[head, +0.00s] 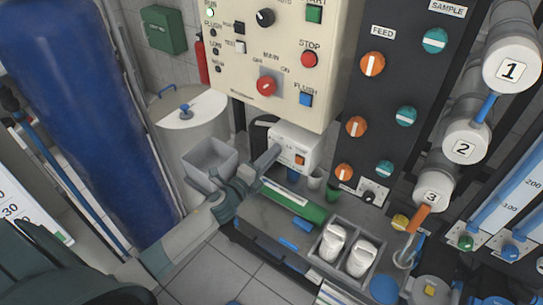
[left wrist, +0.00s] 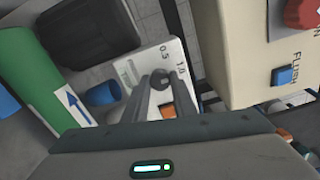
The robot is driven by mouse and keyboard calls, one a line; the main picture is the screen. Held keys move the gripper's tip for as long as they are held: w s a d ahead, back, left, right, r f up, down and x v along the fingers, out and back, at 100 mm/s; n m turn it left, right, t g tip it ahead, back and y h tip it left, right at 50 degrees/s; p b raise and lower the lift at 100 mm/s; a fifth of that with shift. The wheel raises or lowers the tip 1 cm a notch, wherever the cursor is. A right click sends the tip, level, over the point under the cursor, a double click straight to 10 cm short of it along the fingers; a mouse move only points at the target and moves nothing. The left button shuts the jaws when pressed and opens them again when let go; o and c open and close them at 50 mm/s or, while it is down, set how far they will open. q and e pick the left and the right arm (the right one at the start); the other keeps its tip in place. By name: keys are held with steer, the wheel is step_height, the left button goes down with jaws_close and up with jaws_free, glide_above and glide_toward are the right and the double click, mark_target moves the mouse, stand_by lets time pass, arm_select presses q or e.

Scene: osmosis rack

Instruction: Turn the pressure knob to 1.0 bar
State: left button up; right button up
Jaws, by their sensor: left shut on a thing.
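The pressure knob (left wrist: 161,78) is a small dark round knob on the face of a small white box (head: 297,145). The white box also shows in the left wrist view (left wrist: 178,60), with the marks 0.5 and 1.0 printed beside the knob and an orange switch below. My left gripper (head: 272,155) reaches the box's front from the left in the head view. Its fingers (left wrist: 158,88) are shut on the knob in the left wrist view. The fingers hide most of the knob, and I cannot tell where it points. My right gripper is not in view.
The cream control panel (head: 262,50) with its red knob hangs just above the box. A grey bin (head: 208,160) stands left of the box. A green cylinder (head: 296,204) lies on the bench below. White cartridges (head: 333,243) sit in a tray to the front right.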

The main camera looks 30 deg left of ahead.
arm_select(q)
steer(key=o, duration=1)
steer(key=shift+o, duration=0.2)
steer(key=shift+s, duration=0.1)
steer(key=s+a+b, duration=0.2)
steer(key=s+b, duration=0.3)
steer(key=s, duration=1.2)
steer(key=shift+a, duration=0.2)
steer(key=shift+s+f, duration=0.1)
